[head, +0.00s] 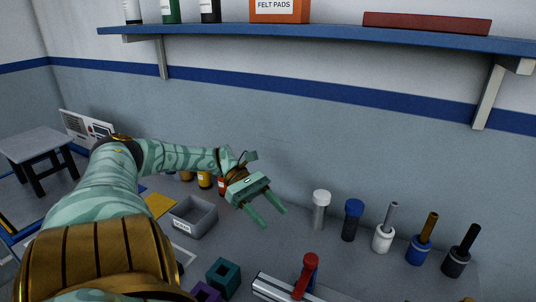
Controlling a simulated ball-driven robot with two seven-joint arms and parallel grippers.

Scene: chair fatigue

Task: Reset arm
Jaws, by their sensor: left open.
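My left arm comes in from the left in the head view, patterned green with bronze parts. It is bent, with its forearm reaching right over the bench. My left gripper (266,216) is open and empty. Its two green fingers point down and to the right, apart from each other. It hangs in the air to the right of a grey bin (190,219) with a small label. My right gripper is not in view.
Several tools with white, blue, brown and black parts stand along the wall at right, including a blue-capped one (352,219). A red clamp (305,277) stands in front. A teal block (223,277) is near. A blue shelf (310,37) runs above.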

